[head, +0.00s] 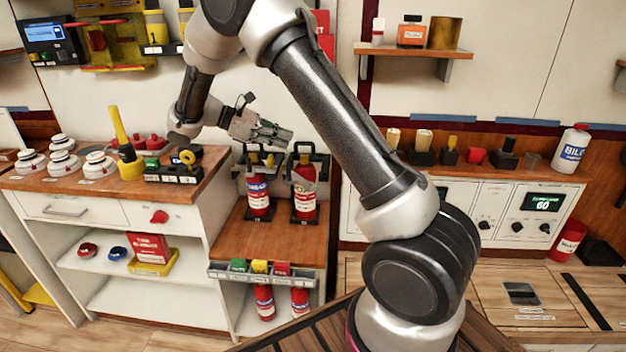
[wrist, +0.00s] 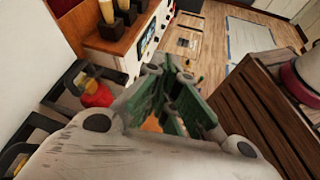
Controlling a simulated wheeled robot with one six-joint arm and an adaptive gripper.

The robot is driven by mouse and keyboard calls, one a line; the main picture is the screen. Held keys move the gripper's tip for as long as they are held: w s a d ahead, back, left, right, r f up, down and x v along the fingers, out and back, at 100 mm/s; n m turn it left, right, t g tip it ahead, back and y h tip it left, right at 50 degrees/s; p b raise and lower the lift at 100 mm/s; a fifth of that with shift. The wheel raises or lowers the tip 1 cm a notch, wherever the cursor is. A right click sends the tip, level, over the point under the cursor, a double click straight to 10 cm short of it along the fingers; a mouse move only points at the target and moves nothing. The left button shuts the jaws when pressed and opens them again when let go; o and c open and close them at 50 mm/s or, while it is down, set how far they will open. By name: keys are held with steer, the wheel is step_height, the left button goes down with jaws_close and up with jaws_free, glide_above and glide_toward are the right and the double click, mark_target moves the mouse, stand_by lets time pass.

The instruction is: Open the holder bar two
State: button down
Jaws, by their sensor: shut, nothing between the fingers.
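Two red fire extinguishers stand upright side by side in black holders on a wooden ledge: the left one (head: 258,198) and the right one (head: 304,201). Each has a dark bar frame around its top, the left frame (head: 245,158) and the right frame (head: 322,157). No readable number tells which bar is two. My gripper (head: 283,137) is shut and empty, just above and between the two holders. In the wrist view its green fingers (wrist: 178,95) are together, with an extinguisher (wrist: 97,93) and black holder parts to their left. Contact with a bar cannot be told.
A white cabinet (head: 165,215) with a cluttered wooden top stands left of the holders. A control panel (head: 500,208) is at the right. My arm crosses the middle of the head view.

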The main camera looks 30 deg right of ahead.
steer(key=s+d+r+m+t+y, duration=0.1)
steer(key=s+d+r+m+y, duration=0.45)
steer(key=s+r, duration=0.55)
steer(key=s+f+m+t+y, duration=0.1)
steer(key=s+m+t+y, duration=0.5)
steer(key=s, duration=1.3)
steer(key=shift+s+f+t+y, duration=0.2)
steer(key=shift+s+t+y, duration=0.15)
steer(key=shift+t, duration=0.45)
